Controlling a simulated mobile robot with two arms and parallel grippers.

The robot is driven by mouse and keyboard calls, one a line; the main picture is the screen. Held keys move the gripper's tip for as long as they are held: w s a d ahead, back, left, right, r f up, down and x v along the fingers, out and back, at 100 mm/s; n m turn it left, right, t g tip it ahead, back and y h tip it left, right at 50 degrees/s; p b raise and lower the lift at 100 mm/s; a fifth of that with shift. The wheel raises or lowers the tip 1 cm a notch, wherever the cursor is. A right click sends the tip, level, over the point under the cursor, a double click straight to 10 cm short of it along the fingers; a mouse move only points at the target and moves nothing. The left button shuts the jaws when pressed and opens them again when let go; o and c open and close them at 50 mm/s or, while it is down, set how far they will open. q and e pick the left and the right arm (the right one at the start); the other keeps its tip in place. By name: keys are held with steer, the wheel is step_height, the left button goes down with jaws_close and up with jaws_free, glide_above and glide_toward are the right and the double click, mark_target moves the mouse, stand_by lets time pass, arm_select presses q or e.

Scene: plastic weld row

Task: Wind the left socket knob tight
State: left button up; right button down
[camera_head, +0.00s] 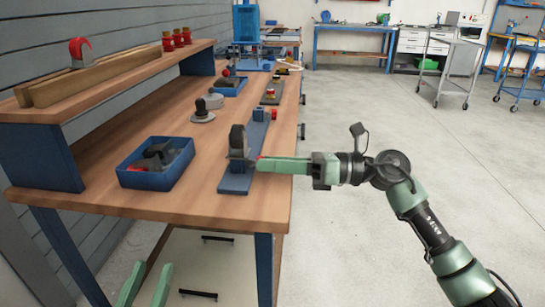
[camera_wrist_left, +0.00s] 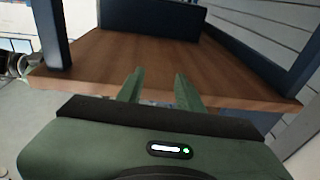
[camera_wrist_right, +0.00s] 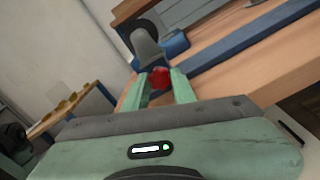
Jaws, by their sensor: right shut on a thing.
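A fixture with a long blue base (camera_head: 235,184) and a grey upright part (camera_head: 238,140) stands near the right edge of the workbench. A red knob (camera_wrist_right: 160,77) on its near side shows between my right gripper's fingertips (camera_wrist_right: 157,84) in the right wrist view. In the head view my right gripper (camera_head: 262,164) reaches in from the right, level, and is shut on the red knob; its fingers hide most of the knob there. My left gripper (camera_head: 147,284) is low in front of the bench, open and empty. Its parted fingers (camera_wrist_left: 157,88) show in the left wrist view.
A blue bin (camera_head: 150,181) with dark parts stands left of the fixture. A grey round-based piece (camera_head: 203,114) sits behind it. A raised shelf (camera_head: 110,77) with red-topped items runs along the wall. Open floor (camera_head: 400,150) lies right of the bench.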

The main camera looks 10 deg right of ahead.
steer(key=shift+m, duration=0.4)
arm_select(q)
steer(key=f, duration=0.1)
steer(key=f+g, duration=0.2)
steer(key=shift+a+f+y, duration=0.3)
steer(key=shift+f+y, duration=0.05)
steer(key=shift+y, duration=0.05)
arm_select(e)
steer(key=c, duration=1.1)
jaws_free()
steer(key=shift+c, duration=0.2)
